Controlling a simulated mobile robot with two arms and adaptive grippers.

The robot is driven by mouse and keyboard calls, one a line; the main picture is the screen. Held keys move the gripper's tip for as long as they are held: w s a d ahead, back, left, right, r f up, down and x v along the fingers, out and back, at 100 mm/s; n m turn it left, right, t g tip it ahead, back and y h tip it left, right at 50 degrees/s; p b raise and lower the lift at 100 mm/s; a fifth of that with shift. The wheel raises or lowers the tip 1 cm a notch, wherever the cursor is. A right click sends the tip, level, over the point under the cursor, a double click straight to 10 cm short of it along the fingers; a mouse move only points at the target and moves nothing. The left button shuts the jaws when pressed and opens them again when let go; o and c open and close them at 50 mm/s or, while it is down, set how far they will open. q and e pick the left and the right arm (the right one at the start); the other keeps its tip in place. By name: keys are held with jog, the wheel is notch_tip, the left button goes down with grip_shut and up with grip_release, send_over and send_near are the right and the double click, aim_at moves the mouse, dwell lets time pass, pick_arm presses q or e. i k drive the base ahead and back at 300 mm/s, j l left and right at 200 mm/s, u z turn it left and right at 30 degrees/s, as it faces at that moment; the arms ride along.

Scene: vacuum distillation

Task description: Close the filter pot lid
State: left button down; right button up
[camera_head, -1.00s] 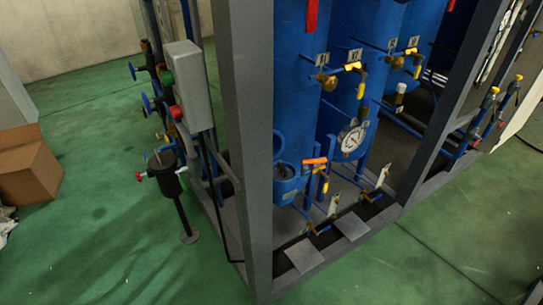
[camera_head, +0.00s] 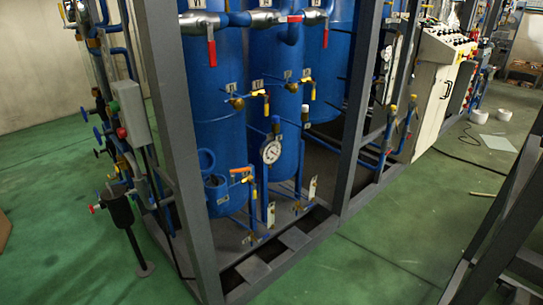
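A small blue pot (camera_head: 217,194) sits low at the front of the blue vessels, behind the grey frame post. Its top looks open, and a blue ring-shaped part (camera_head: 206,160) stands upright above it, possibly its lid. A black pot (camera_head: 120,209) on a thin stand is outside the frame at the left, with a red-handled valve on its side. I cannot tell for certain which of the two is the filter pot. Neither of my grippers is in view.
A grey post (camera_head: 176,140) stands close beside the blue pot. A pressure gauge (camera_head: 271,151) and an orange-handled valve (camera_head: 240,171) are to its right. A grey control box (camera_head: 131,113) is at the left. Green floor (camera_head: 350,270) is clear in front; a dark frame (camera_head: 497,225) stands at the right.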

aim_at(206, 158)
jog(key=z, duration=0.45)
jog(key=j+z, duration=0.1)
jog(key=z, duration=0.8)
jog(key=j+z, duration=0.15)
jog(key=z, duration=0.75)
jog(key=k+j, duration=0.3)
jog(key=j, duration=0.35)
jog(key=k+j, duration=0.3)
jog(key=j, duration=0.4)
jog(key=k+j+z, duration=0.1)
jog(key=k+j, duration=0.2)
jog(key=j, duration=0.35)
jog(key=k+j, duration=0.3)
jog(key=j, duration=0.35)
jog(key=k+j, duration=0.35)
jog(key=j, duration=0.25)
jog(key=k+j, duration=0.3)
jog(key=j, duration=0.35)
jog(key=k+j+z, duration=0.1)
jog(key=k+j, duration=0.25)
jog(key=j, duration=0.3)
jog(key=k+j, duration=0.35)
jog(key=j, duration=0.25)
jog(key=i+l, duration=0.1)
jog(key=l, duration=0.15)
jog(key=l+z, duration=0.1)
jog(key=i+l, duration=0.05)
jog(key=l, duration=0.05)
